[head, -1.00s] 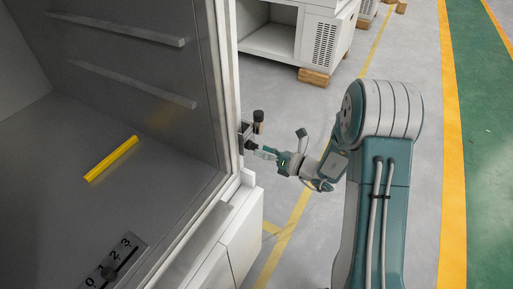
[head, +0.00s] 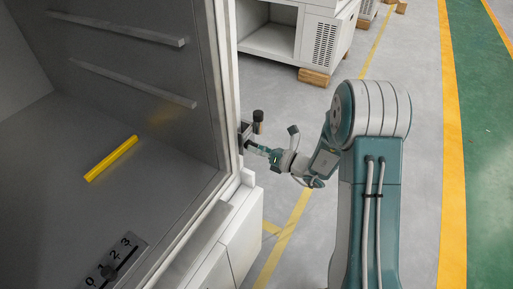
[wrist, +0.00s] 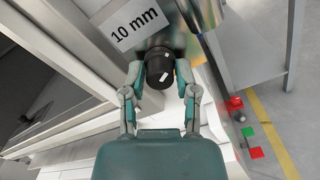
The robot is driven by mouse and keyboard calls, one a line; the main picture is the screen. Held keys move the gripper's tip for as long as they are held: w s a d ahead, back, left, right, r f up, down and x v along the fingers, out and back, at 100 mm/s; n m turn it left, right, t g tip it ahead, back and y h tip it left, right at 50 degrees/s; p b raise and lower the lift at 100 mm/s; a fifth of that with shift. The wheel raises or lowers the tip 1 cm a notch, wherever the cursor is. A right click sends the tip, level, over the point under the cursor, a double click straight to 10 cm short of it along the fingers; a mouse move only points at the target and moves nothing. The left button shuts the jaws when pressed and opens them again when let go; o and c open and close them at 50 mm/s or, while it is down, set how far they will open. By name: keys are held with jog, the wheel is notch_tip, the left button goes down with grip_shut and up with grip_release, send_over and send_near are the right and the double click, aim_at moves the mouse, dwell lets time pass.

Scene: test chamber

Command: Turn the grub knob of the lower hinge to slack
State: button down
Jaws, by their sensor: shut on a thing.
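The grub knob (wrist: 160,68) is black with white marks and sits between my fingertips in the wrist view. My gripper (wrist: 162,85) is shut on it, one finger on each side. In the head view my gripper (head: 255,149) reaches the hinge (head: 244,131) at the cabinet's front edge from the right. The knob is mostly hidden there by the fingers. A "10 mm" label (wrist: 133,24) lies just above the knob in the wrist view. A dark-capped upright part (head: 258,116) stands beside the hinge.
The open cabinet (head: 110,190) fills the left, with a yellow bar (head: 111,158) and a numbered dial plate (head: 118,262) inside. Another white cabinet (head: 290,30) stands behind. Red and green buttons (wrist: 247,132) show in the wrist view.

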jog(key=shift+n, duration=0.3)
jog(key=n, duration=0.5)
jog(key=shift+w+n, duration=0.1)
jog(key=shift+n, duration=0.2)
jog(key=n, duration=1.1)
jog(key=shift+n, duration=0.4)
jog(key=n, duration=0.5)
jog(key=shift+f+n, duration=0.15)
jog(key=shift+n, duration=0.25)
jog(key=shift+c, duration=1.8)
grip_release()
